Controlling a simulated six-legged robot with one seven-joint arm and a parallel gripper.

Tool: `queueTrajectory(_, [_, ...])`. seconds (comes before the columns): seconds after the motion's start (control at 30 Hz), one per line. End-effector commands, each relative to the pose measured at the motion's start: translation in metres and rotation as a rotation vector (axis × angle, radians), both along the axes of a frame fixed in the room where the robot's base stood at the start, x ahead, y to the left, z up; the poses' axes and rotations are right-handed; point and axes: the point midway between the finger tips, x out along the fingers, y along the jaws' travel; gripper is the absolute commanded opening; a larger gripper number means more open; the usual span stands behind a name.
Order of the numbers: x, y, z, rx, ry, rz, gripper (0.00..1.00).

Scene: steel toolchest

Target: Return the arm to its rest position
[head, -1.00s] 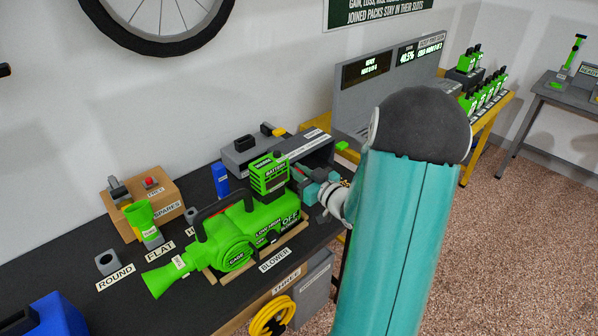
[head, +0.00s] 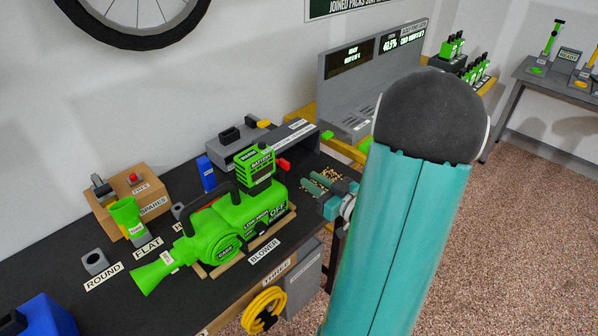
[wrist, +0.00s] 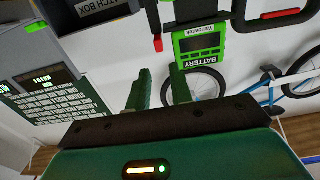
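My gripper (head: 311,180) is in the head view just right of the green blower (head: 235,220), held out at the end of my teal arm. Its two fingers are apart with nothing between them, and it touches nothing that I can see. In the wrist view the open fingers of my gripper (wrist: 160,78) show below a green battery pack (wrist: 200,42). In the head view the battery (head: 256,164) sits upright on top of the blower. My upper arm hides part of the bench's right end and the floor.
The dark bench (head: 70,255) holds the blower, a wooden spares box (head: 112,212), a green nozzle (head: 126,215) and a grey case (head: 228,140). A grey display station (head: 365,75) stands behind my arm. A yellow coil (head: 264,308) hangs at the bench front. Open floor (head: 500,220) lies to the right.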

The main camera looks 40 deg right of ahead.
Motion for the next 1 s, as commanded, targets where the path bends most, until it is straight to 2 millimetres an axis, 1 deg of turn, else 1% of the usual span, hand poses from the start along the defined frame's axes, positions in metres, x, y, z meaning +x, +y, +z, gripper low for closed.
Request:
queueTrajectory(0.03, [-0.008, -0.001, 0.0, -0.001, 0.001, -0.003, 0.22])
queueTrajectory(0.1, [-0.016, -0.001, 0.0, 0.0, 0.0, -0.001, 0.22])
queueTrajectory(0.2, [-0.024, -0.001, 0.0, 0.0, 0.001, -0.001, 0.22])
queueTrajectory(0.3, [-0.026, 0.0, 0.0, 0.0, 0.0, 0.001, 0.22])
queueTrajectory(0.83, [-0.025, 0.0, 0.0, -0.003, 0.003, 0.0, 0.22])
queueTrajectory(0.93, [-0.016, 0.0, 0.003, -0.031, 0.029, -0.011, 0.22])
queueTrajectory(1.0, [-0.004, 0.001, 0.007, -0.071, 0.072, -0.032, 0.22])
